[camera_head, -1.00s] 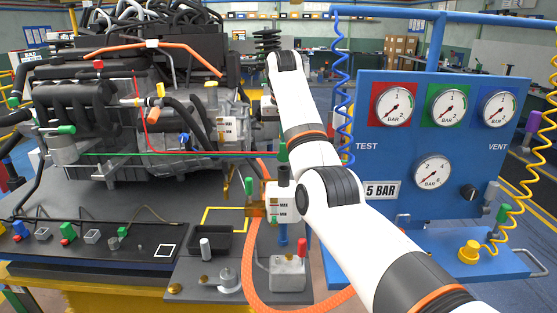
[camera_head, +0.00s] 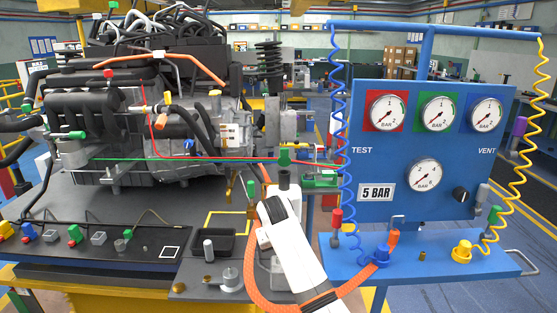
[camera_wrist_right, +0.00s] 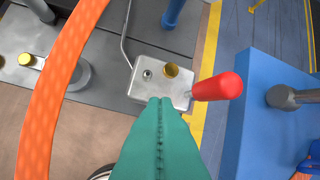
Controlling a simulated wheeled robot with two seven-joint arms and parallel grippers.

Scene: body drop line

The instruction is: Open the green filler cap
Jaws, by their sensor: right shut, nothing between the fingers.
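Another green cap (camera_head: 73,135) sits at the left front of the engine. I cannot tell for sure which one is the filler cap. My right gripper shows in the wrist view (camera_wrist_right: 160,100) as shut, empty teal fingers. They appear over the near edge of a silver block (camera_wrist_right: 160,75) with a brass fitting, a small hole and a red-handled lever (camera_wrist_right: 218,87). My left gripper is out of view.
An orange hose (camera_head: 249,275) loops beside my arm. The engine (camera_head: 150,115) fills the left, above a dark bench (camera_head: 80,205). A blue gauge panel (camera_head: 385,155) with coiled lines and a shelf (camera_head: 425,265) stands at right. A black tray (camera_head: 212,243) lies in front.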

